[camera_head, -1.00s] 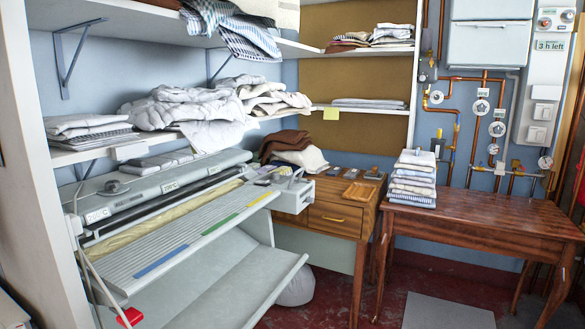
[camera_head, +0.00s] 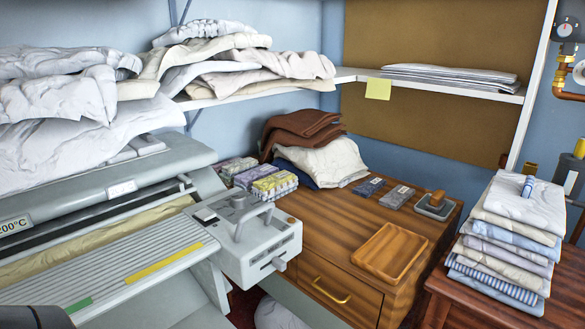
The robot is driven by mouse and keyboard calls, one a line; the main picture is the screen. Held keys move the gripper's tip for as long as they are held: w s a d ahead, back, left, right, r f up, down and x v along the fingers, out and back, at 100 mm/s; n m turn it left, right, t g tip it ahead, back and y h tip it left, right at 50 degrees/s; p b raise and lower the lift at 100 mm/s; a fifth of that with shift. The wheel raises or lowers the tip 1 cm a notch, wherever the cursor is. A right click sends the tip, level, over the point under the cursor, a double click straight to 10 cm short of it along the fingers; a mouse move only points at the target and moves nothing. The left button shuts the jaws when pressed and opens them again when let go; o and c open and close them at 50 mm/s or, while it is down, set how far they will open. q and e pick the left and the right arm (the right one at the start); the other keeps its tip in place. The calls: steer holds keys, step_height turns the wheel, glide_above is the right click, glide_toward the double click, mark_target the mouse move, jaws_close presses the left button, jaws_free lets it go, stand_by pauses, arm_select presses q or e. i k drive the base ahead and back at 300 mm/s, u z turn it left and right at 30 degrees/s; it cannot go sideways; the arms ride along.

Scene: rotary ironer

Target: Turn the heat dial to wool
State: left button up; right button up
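The rotary ironer (camera_head: 115,255) stands at the left, with a pale cloth-covered roller under its grey hood. A light-grey control box (camera_head: 252,262) is at its right end. The box carries a lever (camera_head: 238,222) on top and a small grey knob (camera_head: 279,264) low on its front. I cannot tell which control is the heat dial, and no wool marking is legible. A label on the hood's front reads 200°C (camera_head: 16,224). Neither gripper is visible. A dark rounded shape cuts into the bottom left corner; I cannot tell what it is.
A wooden cabinet (camera_head: 408,222) beside the ironer bears a small wooden tray (camera_head: 390,252), folded brown and cream cloths and small packs. Folded linen (camera_head: 505,235) is stacked on a table at the right. A shelf (camera_head: 345,76) with heaped linen overhangs the ironer.

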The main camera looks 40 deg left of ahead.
mark_target(239, 200)
steer(key=i, duration=0.65)
steer(key=u, duration=0.9)
